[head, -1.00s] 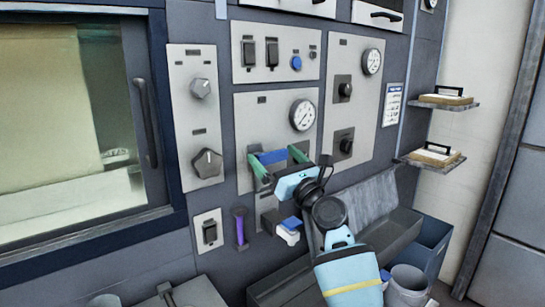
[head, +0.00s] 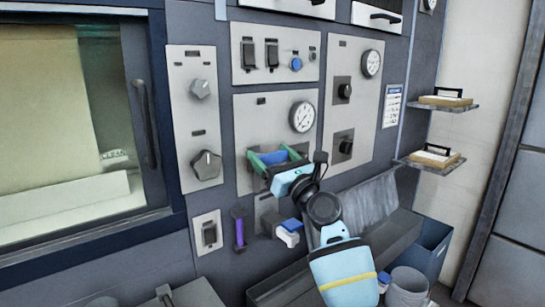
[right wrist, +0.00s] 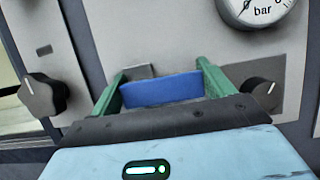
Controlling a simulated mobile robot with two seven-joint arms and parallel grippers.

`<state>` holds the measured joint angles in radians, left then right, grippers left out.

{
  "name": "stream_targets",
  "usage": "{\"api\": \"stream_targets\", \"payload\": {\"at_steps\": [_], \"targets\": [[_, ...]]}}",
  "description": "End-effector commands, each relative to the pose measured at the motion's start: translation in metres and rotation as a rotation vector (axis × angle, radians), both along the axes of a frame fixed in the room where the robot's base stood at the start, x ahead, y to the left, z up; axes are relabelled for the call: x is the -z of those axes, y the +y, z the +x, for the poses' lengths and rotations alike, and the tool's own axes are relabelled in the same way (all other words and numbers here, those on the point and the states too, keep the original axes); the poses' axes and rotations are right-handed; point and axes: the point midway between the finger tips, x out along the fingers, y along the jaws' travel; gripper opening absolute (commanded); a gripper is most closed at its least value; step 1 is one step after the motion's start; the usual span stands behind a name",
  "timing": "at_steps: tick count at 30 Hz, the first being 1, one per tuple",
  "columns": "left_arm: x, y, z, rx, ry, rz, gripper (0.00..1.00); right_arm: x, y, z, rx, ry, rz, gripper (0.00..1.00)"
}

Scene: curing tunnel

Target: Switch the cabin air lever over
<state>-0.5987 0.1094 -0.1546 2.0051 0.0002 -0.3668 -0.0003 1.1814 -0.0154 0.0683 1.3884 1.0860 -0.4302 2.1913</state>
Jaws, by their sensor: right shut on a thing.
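The cabin air lever appears to be the wide blue bar (head: 272,158) in front of the grey panel below the round gauge; no label on it is readable. My right gripper (head: 274,156), with green fingers and a light blue body, is shut on this bar, one finger at each end. In the right wrist view the blue bar (right wrist: 160,90) lies between the two green fingers (right wrist: 162,88), with a bit of grey metal behind its left end. The gripper body hides the lower part of the lever and its mount. My left gripper is not in view.
A pressure gauge (head: 303,116) sits just above the gripper. A dark knob (head: 206,164) is on the left panel, a purple handle (head: 239,229) below. A blue-topped white part (head: 289,231) is under my arm. A grey trough (head: 375,245) and shelves (head: 443,102) are at right.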

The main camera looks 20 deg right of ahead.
Motion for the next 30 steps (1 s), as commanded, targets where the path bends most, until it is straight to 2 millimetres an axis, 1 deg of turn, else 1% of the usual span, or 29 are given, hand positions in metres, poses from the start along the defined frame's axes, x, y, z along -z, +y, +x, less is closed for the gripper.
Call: {"api": "stream_targets", "payload": {"at_steps": [7, 13, 21, 30], "targets": [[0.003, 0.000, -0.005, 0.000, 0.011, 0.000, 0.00, 0.000, 0.000, 0.000, 0.001, -0.009, -0.029, 0.40], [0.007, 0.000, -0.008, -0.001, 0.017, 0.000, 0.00, -0.003, 0.000, 0.000, 0.000, -0.042, -0.119, 0.40], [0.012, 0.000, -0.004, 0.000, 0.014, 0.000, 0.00, -0.010, 0.003, -0.001, 0.000, -0.122, -0.336, 0.40], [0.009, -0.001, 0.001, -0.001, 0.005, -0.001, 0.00, -0.018, 0.009, -0.004, 0.000, -0.220, -0.606, 0.40]]}}
